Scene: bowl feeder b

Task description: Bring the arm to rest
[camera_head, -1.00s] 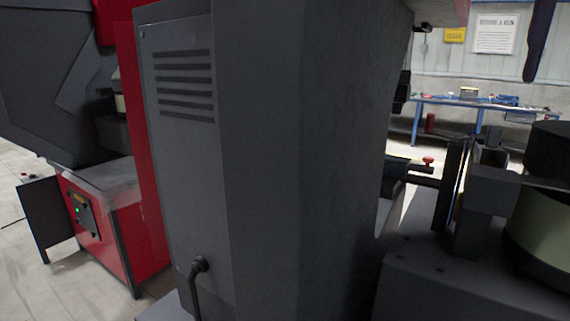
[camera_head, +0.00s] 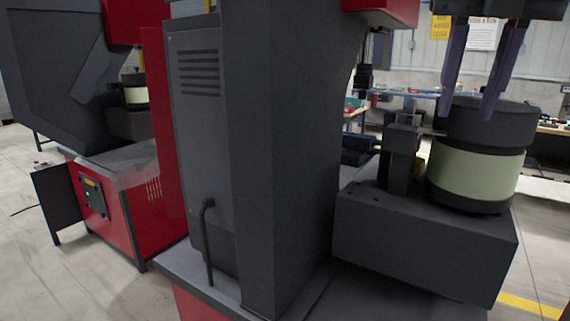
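My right gripper (camera_head: 466,112) hangs down from the top right of the head view. Its two long purple-grey fingers are spread apart with nothing between them, so it is open. In the picture its tips overlap the dark top of the bowl feeder (camera_head: 477,172), a round drum with a pale green band. I cannot tell how high the tips are above the drum or whether they touch it. My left gripper is not in view.
The feeder stands on a dark block (camera_head: 425,240). A tall dark grey machine housing (camera_head: 285,150) fills the middle. A red cabinet (camera_head: 125,205) stands at the left, with open floor in front of it. A blue workbench (camera_head: 410,97) is at the back.

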